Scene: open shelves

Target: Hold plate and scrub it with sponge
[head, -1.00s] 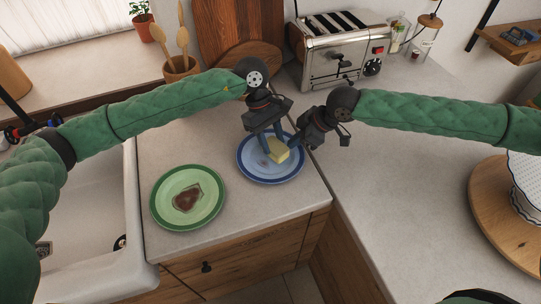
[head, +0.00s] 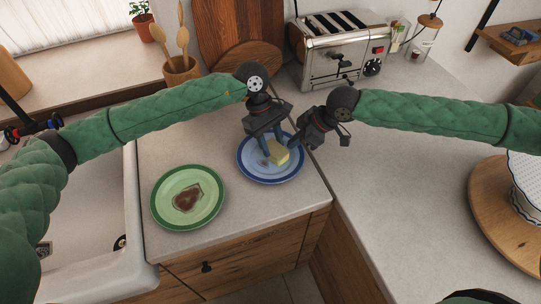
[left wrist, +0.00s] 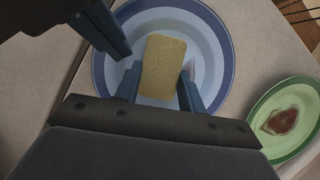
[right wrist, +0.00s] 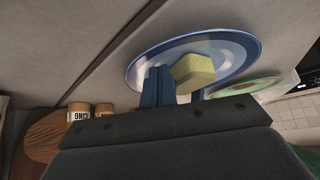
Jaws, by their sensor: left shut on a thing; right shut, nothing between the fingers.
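A blue-rimmed plate (head: 258,176) lies on the counter with a yellow sponge (head: 280,157) over it. My left gripper (head: 271,147) is shut on the sponge; in the left wrist view its blue fingers (left wrist: 158,90) sit on either side of the sponge (left wrist: 163,60). A faint brownish smear shows on the plate beside the sponge. My right gripper (head: 293,145) is shut and empty at the plate's right rim; in the right wrist view its fingers (right wrist: 158,85) are together in front of the plate (right wrist: 247,50). I cannot tell whether they touch it.
A green-rimmed plate (head: 188,225) with a brown stain lies to the left, near the counter's front edge. The sink (head: 90,240) is further left. A toaster (head: 343,55), wooden boards (head: 235,35) and a utensil pot (head: 181,71) stand behind.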

